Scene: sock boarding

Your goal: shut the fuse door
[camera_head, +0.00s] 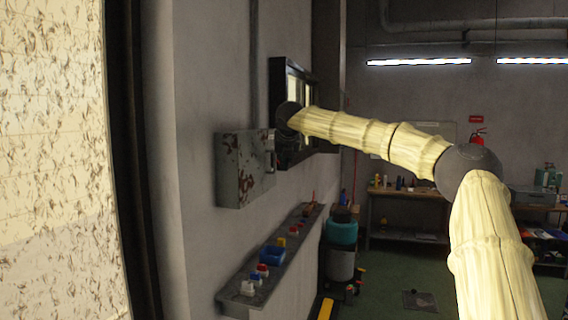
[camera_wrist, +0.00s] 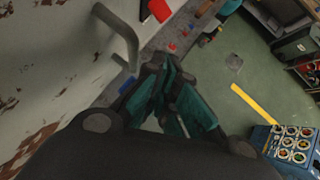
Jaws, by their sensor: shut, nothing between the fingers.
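A grey fuse box (camera_head: 233,172) with rust patches is mounted on the wall in the head view. My arm reaches towards it and its end hides part of the area above it. In the wrist view, a pale surface with rust patches (camera_wrist: 50,72), apparently the fuse door, fills the left side. A grey bar handle (camera_wrist: 127,38) stands out from it. My gripper (camera_wrist: 160,68) has its teal fingers drawn together and empty, just right of the handle's lower end. Whether they touch it I cannot tell. The door's angle is also unclear.
Below the box, a wall shelf (camera_head: 240,297) holds a blue bin (camera_head: 271,254) and several small coloured items. A dark-framed window (camera_head: 278,80) is behind my arm's end. Workbenches (camera_head: 405,193) stand at the back. The green floor (camera_head: 395,275) is mostly clear.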

